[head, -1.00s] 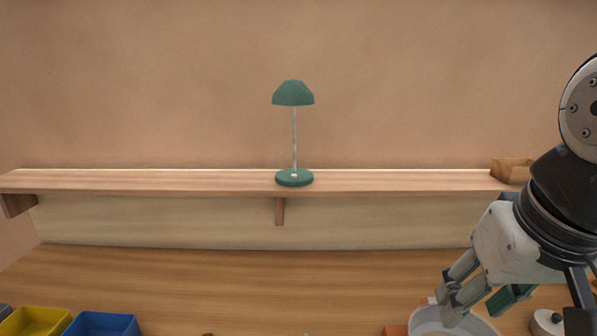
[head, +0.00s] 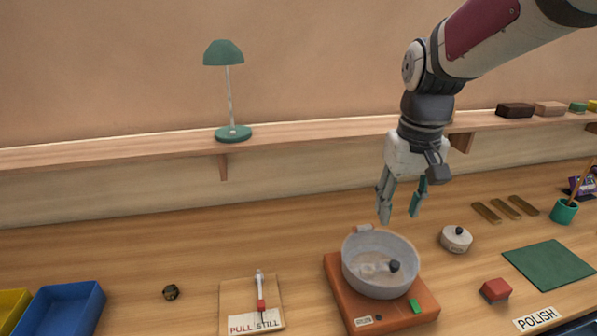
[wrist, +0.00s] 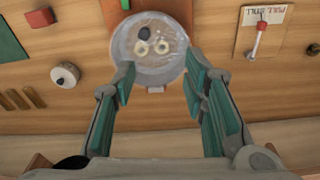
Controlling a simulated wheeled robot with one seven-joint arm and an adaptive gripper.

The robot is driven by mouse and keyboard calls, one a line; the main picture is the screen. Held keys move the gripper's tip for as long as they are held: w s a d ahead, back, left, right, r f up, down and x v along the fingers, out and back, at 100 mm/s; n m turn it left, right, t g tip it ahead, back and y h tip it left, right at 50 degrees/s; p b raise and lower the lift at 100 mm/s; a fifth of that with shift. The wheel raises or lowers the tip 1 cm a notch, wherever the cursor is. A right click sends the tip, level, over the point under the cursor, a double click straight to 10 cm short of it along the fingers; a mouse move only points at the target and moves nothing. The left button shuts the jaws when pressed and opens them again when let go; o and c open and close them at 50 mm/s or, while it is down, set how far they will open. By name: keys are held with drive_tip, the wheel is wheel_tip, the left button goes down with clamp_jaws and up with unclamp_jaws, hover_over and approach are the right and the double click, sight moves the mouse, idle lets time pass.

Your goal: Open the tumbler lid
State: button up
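The tumbler is a round grey bowl (head: 352,272) on an orange base (head: 345,300), with a green button at its front. Its top looks closed by a clear or pale cover with a black knob (head: 394,266); the knob also shows in the wrist view (wrist: 144,33). Pale ring-like pieces show inside, and a small tab (head: 363,229) sits at the back rim. My gripper (head: 400,212) points down, open and empty, above the bowl's back side. In the wrist view my gripper (wrist: 158,85) has its fingers spread, with the bowl ahead between and beyond the tips.
A round pale pot with a black knob (head: 456,240) stands right of the tumbler. A red block (head: 495,290), green mat (head: 548,265) and POLISH card (head: 537,319) lie further right. A lever board (head: 235,305) and blue bin (head: 66,308) are left. A shelf (head: 300,132) runs behind.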

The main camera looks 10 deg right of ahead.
sight(395, 263)
drive_tip(key=shift+g, duration=0.5)
drive_tip(key=d+f, duration=0.1)
drive_tip(key=f, duration=0.4)
drive_tip(key=w+d+f+p, duration=0.1)
drive_tip(key=f, duration=0.4)
drive_tip(key=d+f, duration=0.1)
drive_tip(key=f, duration=0.5)
drive_tip(key=shift+w+d+p, duration=0.15)
drive_tip(key=shift+w+p, duration=0.05)
drive_tip(key=shift+p, duration=0.1)
clamp_jaws()
